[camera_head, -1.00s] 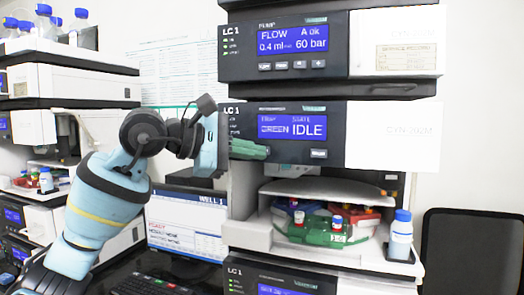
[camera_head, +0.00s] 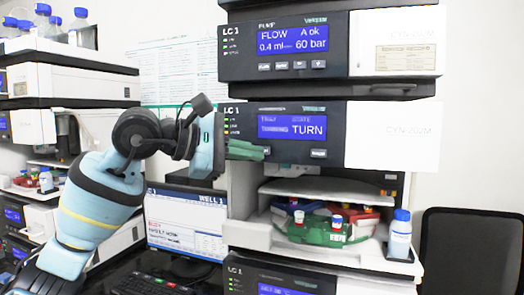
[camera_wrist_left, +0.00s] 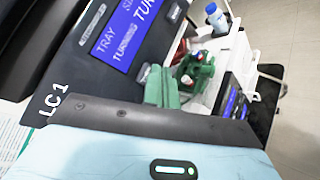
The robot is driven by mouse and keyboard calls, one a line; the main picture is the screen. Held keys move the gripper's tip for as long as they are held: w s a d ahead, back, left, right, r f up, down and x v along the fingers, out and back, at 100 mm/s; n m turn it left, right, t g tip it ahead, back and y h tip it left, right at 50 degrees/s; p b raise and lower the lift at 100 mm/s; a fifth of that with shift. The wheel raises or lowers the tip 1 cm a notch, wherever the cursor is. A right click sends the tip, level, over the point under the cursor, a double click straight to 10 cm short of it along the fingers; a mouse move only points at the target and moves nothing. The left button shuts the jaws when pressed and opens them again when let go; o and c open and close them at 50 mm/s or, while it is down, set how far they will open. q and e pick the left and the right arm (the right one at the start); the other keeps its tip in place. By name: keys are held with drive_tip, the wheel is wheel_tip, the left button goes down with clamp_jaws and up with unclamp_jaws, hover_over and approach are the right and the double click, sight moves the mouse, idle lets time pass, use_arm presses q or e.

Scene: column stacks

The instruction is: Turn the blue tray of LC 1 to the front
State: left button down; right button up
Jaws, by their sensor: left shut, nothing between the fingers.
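The LC 1 tray module has a display (camera_head: 292,122) that reads TURN, and in the left wrist view it reads TRAY TURNING. In the open bay below, a green tray section (camera_head: 318,235) faces the front with red-capped vials; it also shows in the left wrist view (camera_wrist_left: 203,70). A blue part (camera_head: 284,208) shows behind it at the left, and a red part (camera_head: 369,213) at the right; both are mostly hidden. My left gripper (camera_head: 262,153), with green fingers, is shut and empty at the panel, just below the display. Its fingers also show in the left wrist view (camera_wrist_left: 160,86).
A blue-capped bottle (camera_head: 400,236) stands on the ledge right of the bay. A pump module (camera_head: 290,45) is above, another module (camera_head: 285,280) below. A monitor (camera_head: 185,222) and keyboard (camera_head: 150,285) are at the lower left. A dark panel (camera_head: 472,255) stands at the right.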

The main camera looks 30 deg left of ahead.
use_arm(q)
drive_tip(key=shift+s, duration=0.1)
drive_tip(key=s, duration=0.2)
drive_tip(key=s+d, duration=0.1)
drive_tip(key=s, duration=0.1)
drive_tip(key=shift+s+d, duration=0.1)
drive_tip(key=shift+s, duration=0.3)
